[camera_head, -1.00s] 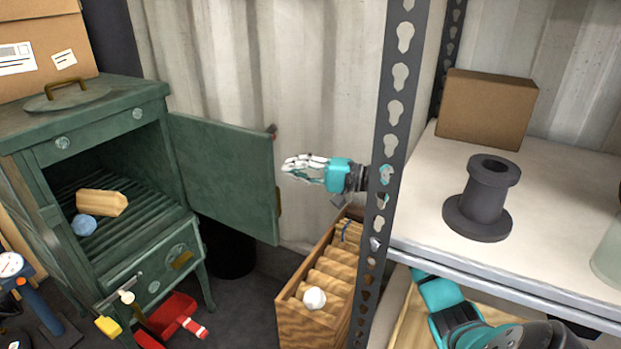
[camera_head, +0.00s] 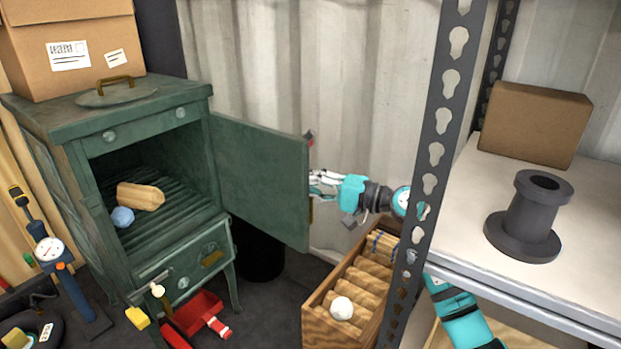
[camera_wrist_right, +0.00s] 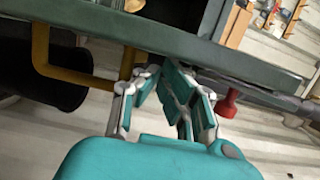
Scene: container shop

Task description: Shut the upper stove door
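The green stove (camera_head: 150,200) stands at the left, and its upper door (camera_head: 262,180) is swung wide open to the right. Inside the upper chamber a wooden block and a blue ball lie on the slatted floor. My right gripper (camera_head: 318,184) is at the door's free edge, its fingertips partly hidden behind it. In the right wrist view the door's edge (camera_wrist_right: 150,35) crosses above my right gripper (camera_wrist_right: 160,75). Its fingers look spread, with the brass handle (camera_wrist_right: 42,55) to their left; I cannot tell whether they touch the door. My left gripper is not in view.
A metal shelf post (camera_head: 440,150) and shelf (camera_head: 460,215) with a black spool (camera_head: 530,215) stand close to my right arm. A wooden crate (camera_head: 335,330) is below my gripper. A cardboard box (camera_head: 75,45) sits on the stove; tools lie on the floor.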

